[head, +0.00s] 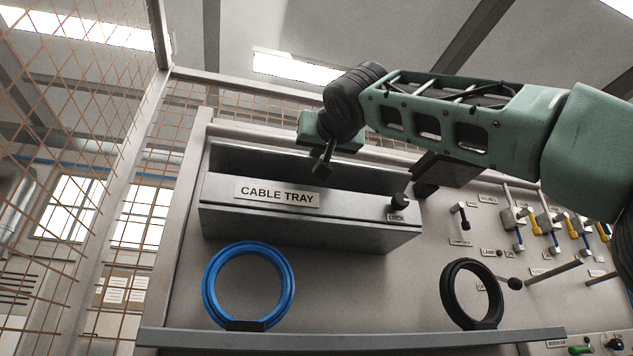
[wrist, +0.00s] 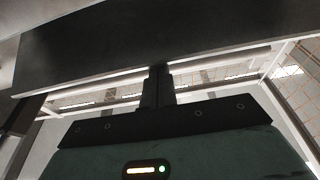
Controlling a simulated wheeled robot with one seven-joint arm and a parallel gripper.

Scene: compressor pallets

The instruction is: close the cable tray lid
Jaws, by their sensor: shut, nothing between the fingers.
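The cable tray (head: 345,222) is a grey metal box on the wall panel, with a "CABLE TRAY" label on its front and a black lock knob (head: 398,206) at its right end. Its lid (head: 243,160) stands raised along the back, above the tray front. My gripper (head: 319,172) is shut and empty, pointing down in front of the lid, above the tray. In the wrist view, the closed fingers (wrist: 158,88) reach the lower edge of a wide dark panel (wrist: 150,40), which looks like the lid. I cannot tell whether they touch it.
A blue cable coil (head: 207,285) and a black coil (head: 449,292) hang below the tray, above a ledge (head: 350,339). Levers, a lamp switch and several valves with yellow and blue handles (head: 548,222) project at the right. Wire mesh (head: 75,110) stands at the left.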

